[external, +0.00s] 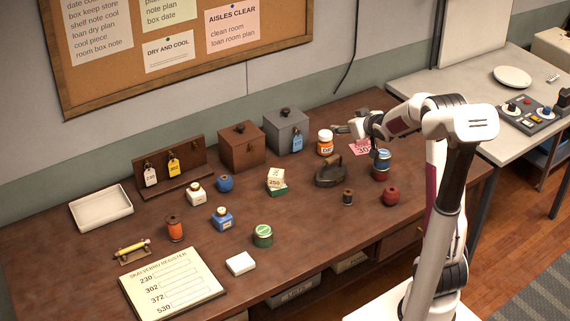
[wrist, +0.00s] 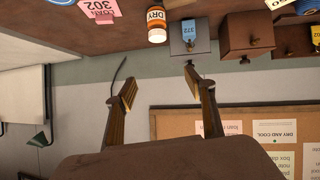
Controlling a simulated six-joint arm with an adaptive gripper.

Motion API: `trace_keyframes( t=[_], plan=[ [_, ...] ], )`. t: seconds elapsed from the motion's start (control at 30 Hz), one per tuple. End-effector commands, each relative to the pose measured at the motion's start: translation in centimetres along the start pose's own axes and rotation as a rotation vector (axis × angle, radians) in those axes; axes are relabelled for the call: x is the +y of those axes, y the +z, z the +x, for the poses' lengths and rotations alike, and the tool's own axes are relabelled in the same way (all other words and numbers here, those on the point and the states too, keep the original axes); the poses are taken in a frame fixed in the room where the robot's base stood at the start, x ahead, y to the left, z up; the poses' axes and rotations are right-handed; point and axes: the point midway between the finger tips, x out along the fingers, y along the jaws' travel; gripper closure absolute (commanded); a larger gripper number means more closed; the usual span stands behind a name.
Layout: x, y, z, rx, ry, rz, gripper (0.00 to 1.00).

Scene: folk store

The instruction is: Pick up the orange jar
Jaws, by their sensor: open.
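The orange jar (external: 325,143) has a white lid and a white label. It stands upright on the brown wooden table, just right of the grey box. In the wrist view, which looks upside down, the orange jar (wrist: 157,24) shows at the top, beyond the fingertips. My gripper (external: 344,129) is just right of the jar in the external view, at about the height of its lid, and apart from it. In the wrist view my gripper (wrist: 160,82) has its two fingers spread wide with nothing between them.
A grey box (external: 286,130) with a blue tag stands left of the jar, and a brown box (external: 241,147) beside it. A pink card (external: 361,148) lies to the right. A dark iron (external: 331,172) sits in front. Stacked tins (external: 381,165) stand near my arm.

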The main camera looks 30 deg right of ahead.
Motion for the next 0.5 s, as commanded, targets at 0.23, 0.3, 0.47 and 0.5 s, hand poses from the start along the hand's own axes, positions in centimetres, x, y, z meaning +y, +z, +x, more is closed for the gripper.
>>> trace_keyframes(
  t=[0.23,0.3,0.47,0.5],
  plan=[
    [0.9,1.1,4.7,0.055,-0.047,0.008,0.46],
    [1.1,1.5,5.9,0.071,-0.063,0.012,0.46],
    [1.4,2.6,8.5,0.107,-0.104,0.023,0.46],
    [1.4,2.9,9.1,0.116,-0.115,0.027,0.46]
  ],
)
